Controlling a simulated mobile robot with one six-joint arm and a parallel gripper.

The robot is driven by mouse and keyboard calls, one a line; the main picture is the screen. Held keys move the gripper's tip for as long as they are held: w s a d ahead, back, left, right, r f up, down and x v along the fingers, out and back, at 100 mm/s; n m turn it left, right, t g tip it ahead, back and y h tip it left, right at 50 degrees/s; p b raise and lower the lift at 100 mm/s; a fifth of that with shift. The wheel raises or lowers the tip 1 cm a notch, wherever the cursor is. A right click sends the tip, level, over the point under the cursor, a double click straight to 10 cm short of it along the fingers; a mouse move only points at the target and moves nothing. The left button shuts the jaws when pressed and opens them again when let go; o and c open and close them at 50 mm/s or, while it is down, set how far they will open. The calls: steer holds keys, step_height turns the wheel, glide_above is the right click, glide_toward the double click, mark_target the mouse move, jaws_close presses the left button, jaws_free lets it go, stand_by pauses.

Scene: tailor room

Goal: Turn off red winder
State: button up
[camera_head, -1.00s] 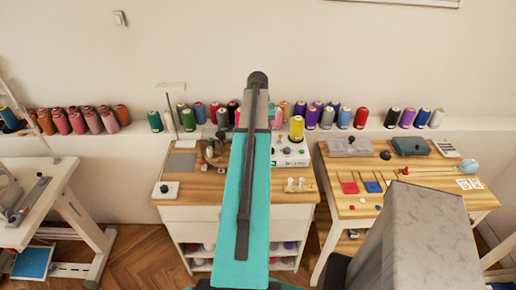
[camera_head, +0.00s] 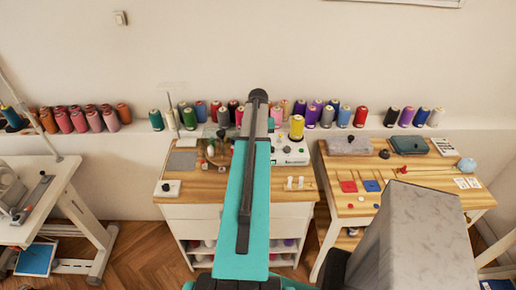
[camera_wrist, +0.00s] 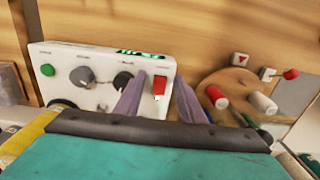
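A white control box (camera_wrist: 96,100) fills the left of the wrist view, with a green button (camera_wrist: 48,70), dark knobs, a green display and a red rocker switch (camera_wrist: 159,85). In the head view the box (camera_head: 291,155) stands on the middle table, right of my arm. My gripper (camera_wrist: 160,77) is open and empty, with its two fingers apart on either side of the red switch; whether they touch the box I cannot tell. A round wooden plate (camera_wrist: 233,82) with red and white cylindrical parts sits to the right. My arm hides the fingers in the head view.
A yellow spool (camera_head: 297,128) stands by the box. Thread cones line the ledge behind.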

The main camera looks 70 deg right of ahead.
jaws_close()
steer(key=shift+d, duration=0.1)
steer(key=shift+d+r+y+p, duration=0.15)
steer(key=shift+d+y+p, duration=0.05)
steer(key=shift+y+p, duration=0.35)
steer(key=shift+w+d+g+y+p, duration=0.15)
steer(key=shift+g+y+p, duration=0.4)
steer(key=shift+y, duration=0.3)
jaws_free()
